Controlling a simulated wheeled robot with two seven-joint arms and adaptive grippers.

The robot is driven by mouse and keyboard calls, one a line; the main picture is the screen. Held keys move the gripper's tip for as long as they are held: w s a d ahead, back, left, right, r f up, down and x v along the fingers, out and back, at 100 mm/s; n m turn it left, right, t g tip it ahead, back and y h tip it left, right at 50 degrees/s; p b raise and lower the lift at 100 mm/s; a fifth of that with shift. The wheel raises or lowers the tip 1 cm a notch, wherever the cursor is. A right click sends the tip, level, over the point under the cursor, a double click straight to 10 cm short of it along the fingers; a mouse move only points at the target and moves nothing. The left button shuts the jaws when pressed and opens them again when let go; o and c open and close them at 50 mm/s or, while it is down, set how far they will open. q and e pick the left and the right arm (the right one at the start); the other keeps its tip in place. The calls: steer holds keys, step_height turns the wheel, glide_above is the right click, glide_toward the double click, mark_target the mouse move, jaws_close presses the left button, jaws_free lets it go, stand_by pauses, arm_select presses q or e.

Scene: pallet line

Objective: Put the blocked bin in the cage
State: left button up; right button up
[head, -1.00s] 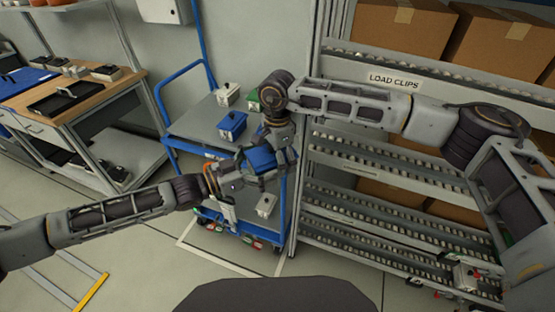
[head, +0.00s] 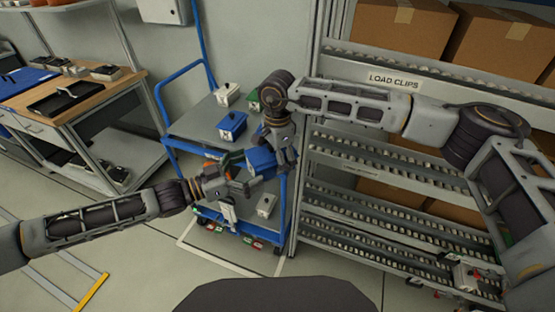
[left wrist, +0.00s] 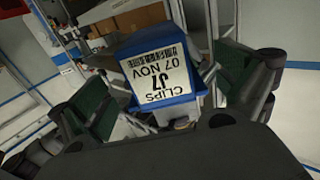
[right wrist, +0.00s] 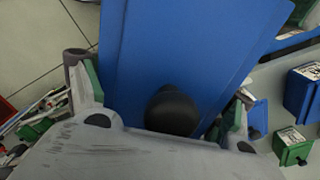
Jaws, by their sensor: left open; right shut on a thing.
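A blue bin (head: 262,162) hangs in my right gripper (head: 281,150), above the lower deck of the blue cart. In the right wrist view, the blue bin (right wrist: 185,50) fills the space between the fingers and a black knob shows on it. My left gripper (head: 240,183) is open, just left of the bin and facing it. In the left wrist view, the bin's white label (left wrist: 160,78) reads "CLIPS 07 NOV J7", upside down, between the spread green finger pads. I cannot pick out a cage for certain.
The blue cart (head: 188,128) carries a blue bin (head: 232,126), a white bin (head: 228,94) and a green bin on top, and a grey bin (head: 267,204) below. The roller rack (head: 385,152) stands close on the right. A workbench (head: 75,92) is at left; floor between is clear.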

arm_select(q)
steer(key=v, duration=0.8)
stand_by(0.4)
steer(key=shift+f, duration=0.1)
